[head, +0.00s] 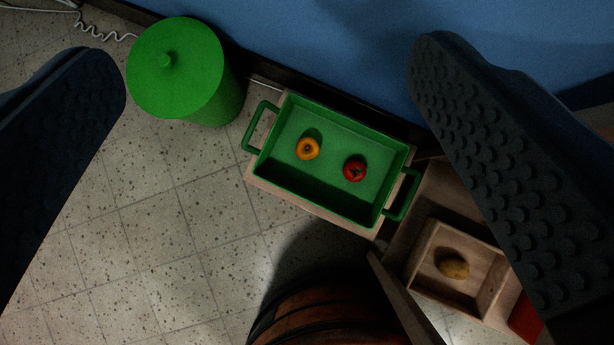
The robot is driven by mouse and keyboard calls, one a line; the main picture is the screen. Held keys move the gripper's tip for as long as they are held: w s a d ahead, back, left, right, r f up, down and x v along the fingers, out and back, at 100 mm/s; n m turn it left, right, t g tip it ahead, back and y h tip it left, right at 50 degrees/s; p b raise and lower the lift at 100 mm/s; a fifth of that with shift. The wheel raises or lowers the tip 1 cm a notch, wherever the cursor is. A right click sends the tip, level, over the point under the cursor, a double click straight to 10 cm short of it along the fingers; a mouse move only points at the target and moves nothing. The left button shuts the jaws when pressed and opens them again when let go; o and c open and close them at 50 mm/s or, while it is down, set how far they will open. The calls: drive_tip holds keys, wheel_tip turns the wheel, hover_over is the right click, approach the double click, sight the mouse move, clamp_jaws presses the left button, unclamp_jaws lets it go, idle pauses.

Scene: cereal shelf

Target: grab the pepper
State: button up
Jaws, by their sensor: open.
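A small orange-yellow round item (307,148), which looks like the pepper, lies in a green tray (268,158) with two handles. A red round item (355,168) with a dark stem mark, tomato-like, lies to its right in the same tray, apart from it. I cannot tell for certain which of the two is the pepper. My gripper (270,62) is open and empty. Its two dark, studded fingers stand wide at the left and right of the picture. The tray shows between them, some way beyond, and nothing touches the fingers.
A green lidded bin (178,72) stands left of the tray by the blue wall (330,45). A wooden box (424,278) at lower right holds a potato-like item (453,265). A brown barrel-like thing (335,315) is at the bottom. Tiled floor (140,220) is clear at left.

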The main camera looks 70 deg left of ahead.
drive_tip(key=w+d+f+m+g, duration=0.1)
drive_tip(key=w+f+g, duration=0.15)
drive_tip(key=f, duration=0.85)
drive_tip(key=w+f+g, duration=0.2)
drive_tip(key=w+f, duration=0.2)
drive_tip(key=f, duration=0.6)
drive_tip(key=m+g+y, duration=0.1)
drive_tip(key=g, duration=0.4)
approach(309, 148)
drive_tip(key=shift+y, duration=0.3)
drive_tip(key=f, duration=0.4)
drive_tip(key=shift+s+f, duration=0.25)
drive_tip(key=shift+s, duration=0.1)
drive_tip(key=shift+t, duration=0.25)
drive_tip(key=shift+w+a+f, duration=0.15)
drive_tip(key=shift+a+f, duration=0.05)
drive_tip(key=shift+f, duration=0.8)
drive_tip(key=shift+w+a+f, duration=0.1)
drive_tip(key=shift+a+f, duration=0.05)
drive_tip(key=shift+f, duration=0.85)
drive_tip(key=shift+w+a+f, duration=0.15)
drive_tip(key=shift+a+f, duration=0.05)
drive_tip(key=shift+f, duration=0.8)
drive_tip(key=c, duration=1.1)
